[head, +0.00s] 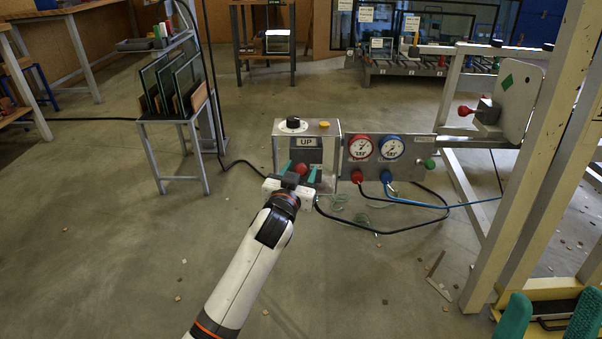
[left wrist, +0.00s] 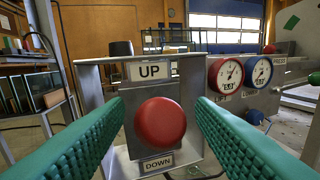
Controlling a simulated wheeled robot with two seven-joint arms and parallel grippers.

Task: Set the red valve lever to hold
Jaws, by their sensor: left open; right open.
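A grey metal valve box (head: 331,128) stands ahead of my left arm, with an UP label (left wrist: 150,70) above and a DOWN label (left wrist: 158,164) below. Between the labels is a round red knob (left wrist: 161,122), seemingly the end of the valve lever; its shaft is hidden behind it. The knob also shows small in the head view (head: 301,168). No hold label is visible. My left gripper (head: 298,174) is open, its green fingers on either side of the knob with gaps at both sides in the wrist view. My right gripper (head: 548,308) is open and empty at the lower right.
Right of the box, a panel carries a red-rimmed gauge (head: 361,147), a blue-rimmed gauge (head: 391,147) and a green button (head: 430,164). Hoses loop below it. A pale frame post (head: 535,170) stands at the right. A rack of glass panes (head: 172,80) is at the left.

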